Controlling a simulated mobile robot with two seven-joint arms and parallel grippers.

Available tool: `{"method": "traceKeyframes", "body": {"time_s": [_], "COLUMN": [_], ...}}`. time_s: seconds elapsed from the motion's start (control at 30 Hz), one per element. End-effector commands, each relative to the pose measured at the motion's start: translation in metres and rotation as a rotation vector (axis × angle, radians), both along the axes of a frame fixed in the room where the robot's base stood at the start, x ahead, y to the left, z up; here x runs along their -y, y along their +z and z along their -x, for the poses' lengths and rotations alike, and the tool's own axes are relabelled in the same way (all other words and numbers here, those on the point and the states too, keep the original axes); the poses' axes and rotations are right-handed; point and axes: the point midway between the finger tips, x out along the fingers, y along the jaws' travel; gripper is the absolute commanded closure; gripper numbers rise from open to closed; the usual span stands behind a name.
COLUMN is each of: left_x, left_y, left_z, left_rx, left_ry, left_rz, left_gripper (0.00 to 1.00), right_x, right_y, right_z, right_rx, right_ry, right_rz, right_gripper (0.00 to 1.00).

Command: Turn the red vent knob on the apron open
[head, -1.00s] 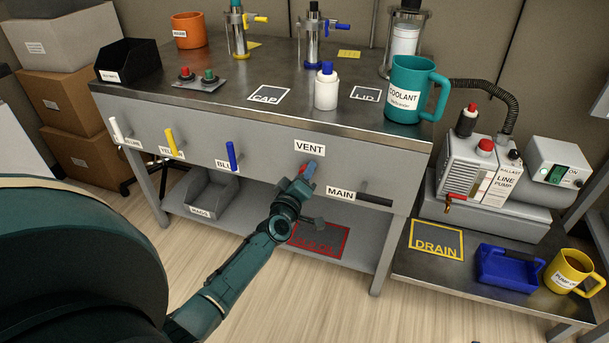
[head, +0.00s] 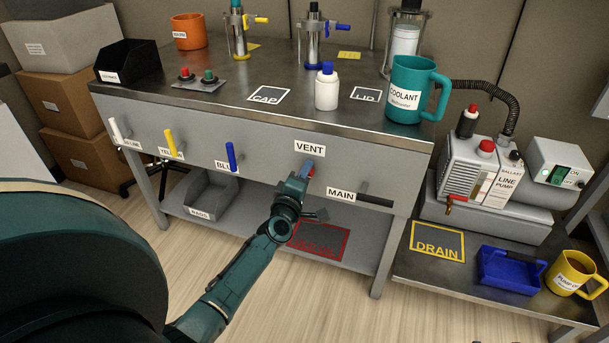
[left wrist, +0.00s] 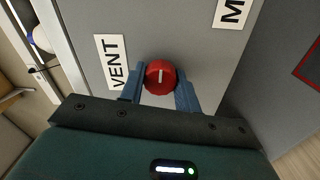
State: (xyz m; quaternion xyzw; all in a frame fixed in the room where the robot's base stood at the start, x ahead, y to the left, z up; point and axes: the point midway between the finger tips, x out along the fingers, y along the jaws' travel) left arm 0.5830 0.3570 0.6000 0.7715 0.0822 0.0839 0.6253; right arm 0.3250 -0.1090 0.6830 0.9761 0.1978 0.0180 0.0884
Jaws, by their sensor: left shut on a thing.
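The red vent knob (left wrist: 160,77) is on the grey front apron (head: 262,150) of the bench, beside the VENT label (head: 310,149). In the left wrist view the knob sits between my two blue fingers, and a short white line on its face runs nearly upright in that picture. My left gripper (head: 306,169) is shut on the knob. In the head view the fingers hide most of the knob, and only a little red (head: 312,172) shows at their right side.
The MAIN handle (head: 375,201) sticks out to the right of the knob, and blue (head: 231,156), yellow (head: 170,143) and white (head: 115,129) handles to its left. A lower shelf (head: 345,262) lies beneath. A side table with the pump (head: 480,178) stands at right.

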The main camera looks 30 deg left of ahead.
Motion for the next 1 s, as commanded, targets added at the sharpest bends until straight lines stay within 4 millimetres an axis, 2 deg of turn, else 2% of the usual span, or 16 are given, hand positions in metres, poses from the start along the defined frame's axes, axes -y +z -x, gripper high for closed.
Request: {"method": "traceKeyframes", "body": {"time_s": [0.23,0.27,0.5,0.8,0.87,1.0], "left_x": [-0.001,-0.001,0.0,0.001,0.002,0.008], "left_y": [0.0,0.0,0.0,0.0,0.0,0.0], "left_z": [0.0,0.0,0.0,0.004,0.009,0.033], "left_rx": [0.0,0.0,0.0,0.0,-0.002,-0.003], "left_ry": [0.002,0.002,0.001,0.0,0.0,0.001], "left_rz": [-0.001,-0.001,-0.002,-0.002,-0.003,0.0], "left_gripper": [0.91,0.65,0.46,0.46,0.46,0.46], "right_x": [0.0,0.0,0.0,0.0,0.0,0.003], "right_y": [-0.001,-0.001,-0.002,0.0,0.001,0.003], "right_z": [0.001,0.002,0.002,0.002,0.002,0.001], "right_rx": [-0.005,-0.005,-0.007,-0.008,-0.014,-0.061], "right_ry": [0.0,0.0,0.0,0.0,-0.001,-0.017], "right_rz": [0.0,0.0,0.0,-0.001,0.0,0.001], "right_gripper": [0.64,0.64,0.64,0.64,0.64,0.64]}}
